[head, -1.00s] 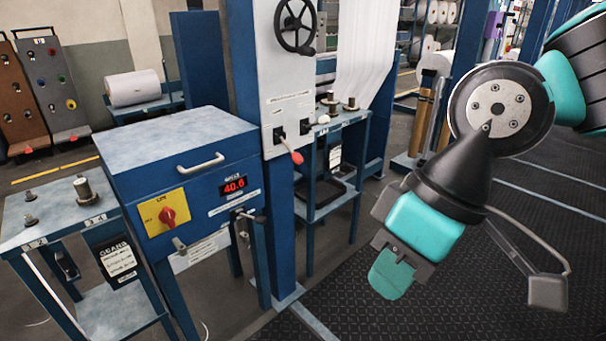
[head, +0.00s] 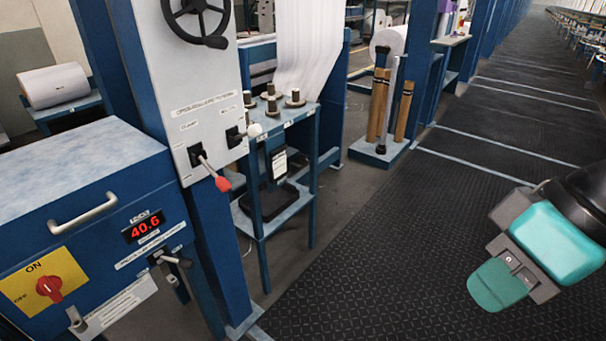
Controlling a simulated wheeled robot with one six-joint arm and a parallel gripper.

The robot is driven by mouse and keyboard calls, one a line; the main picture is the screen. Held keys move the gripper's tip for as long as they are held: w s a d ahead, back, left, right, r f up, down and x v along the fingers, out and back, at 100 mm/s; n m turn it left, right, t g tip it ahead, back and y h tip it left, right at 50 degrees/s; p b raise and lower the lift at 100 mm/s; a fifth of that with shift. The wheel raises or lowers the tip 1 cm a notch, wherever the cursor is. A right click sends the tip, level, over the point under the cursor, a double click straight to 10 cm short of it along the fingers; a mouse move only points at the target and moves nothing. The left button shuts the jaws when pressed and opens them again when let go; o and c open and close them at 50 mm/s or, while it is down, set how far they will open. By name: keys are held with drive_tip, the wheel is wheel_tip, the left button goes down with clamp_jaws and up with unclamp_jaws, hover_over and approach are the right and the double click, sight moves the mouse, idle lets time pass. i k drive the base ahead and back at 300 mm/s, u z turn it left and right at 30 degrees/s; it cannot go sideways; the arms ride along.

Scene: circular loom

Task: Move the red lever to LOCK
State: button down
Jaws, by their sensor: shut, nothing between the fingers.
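The red lever (head: 222,183) has a red tip on a metal rod. It comes out of a black slot on the white panel (head: 200,120) and points down and to the right. Small labels sit above it, too blurred to read surely, so I cannot tell which mark it stands at. A second lever with a white ball end (head: 253,131) is to its right. My gripper (head: 497,285) is at the lower right, over the dark floor, far from the red lever. It is shut and empty.
A blue cabinet (head: 60,190) with a handle, a red rotary switch (head: 49,287) and a 40.6 display stands left. A black handwheel (head: 196,18) is above the levers. A blue stand (head: 310,112) with spools is behind. The dark floor (head: 380,270) between is clear.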

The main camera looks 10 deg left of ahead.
sight(223, 184)
drive_tip(key=z, duration=0.35)
drive_tip(key=i, duration=1.45)
drive_tip(key=u, duration=0.55)
